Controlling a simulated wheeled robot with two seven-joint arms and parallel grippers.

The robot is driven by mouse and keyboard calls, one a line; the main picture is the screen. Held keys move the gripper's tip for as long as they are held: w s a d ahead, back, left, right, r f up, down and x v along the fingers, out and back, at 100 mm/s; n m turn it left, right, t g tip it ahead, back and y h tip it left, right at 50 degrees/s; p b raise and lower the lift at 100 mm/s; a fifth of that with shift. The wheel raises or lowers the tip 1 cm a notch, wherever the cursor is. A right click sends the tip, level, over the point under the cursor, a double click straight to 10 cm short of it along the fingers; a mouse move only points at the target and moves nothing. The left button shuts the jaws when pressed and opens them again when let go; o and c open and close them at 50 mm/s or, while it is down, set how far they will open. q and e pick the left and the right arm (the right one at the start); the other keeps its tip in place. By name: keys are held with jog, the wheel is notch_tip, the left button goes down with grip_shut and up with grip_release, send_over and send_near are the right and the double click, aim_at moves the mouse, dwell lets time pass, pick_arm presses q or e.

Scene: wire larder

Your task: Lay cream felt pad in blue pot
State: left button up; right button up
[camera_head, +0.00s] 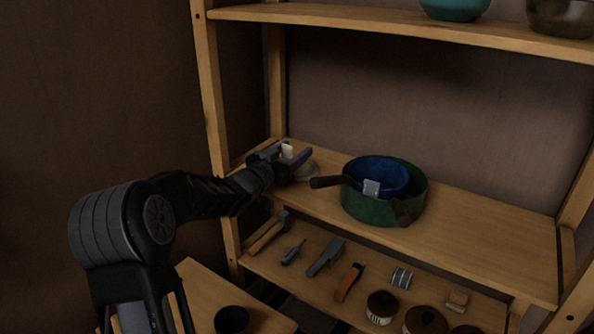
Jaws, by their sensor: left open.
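The cream felt pad (287,150) appears as a small pale piece at my left gripper (294,157), between or just behind its fingers. The gripper is open above the left end of the middle shelf, and I cannot tell whether it touches the pad. The blue pot (384,171) sits inside a larger green pot (372,209) to the right of the gripper. A dark handle (328,182) sticks out left toward the gripper. A small pale grey piece (371,187) shows at the blue pot's front. The blue pot's floor is mostly hidden. My right gripper is out of view.
The middle shelf (480,230) is clear right of the pots. The lower shelf holds a hammer (268,234), other tools and several lidded jars. Bowls (455,8) stand on the upper shelf. A wooden post (212,100) stands left.

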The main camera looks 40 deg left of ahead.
pick_arm(q)
jog(key=shift+w, duration=0.1)
jog(key=shift+c, duration=0.5)
grip_shut()
dwell(0.4)
dwell(0.4)
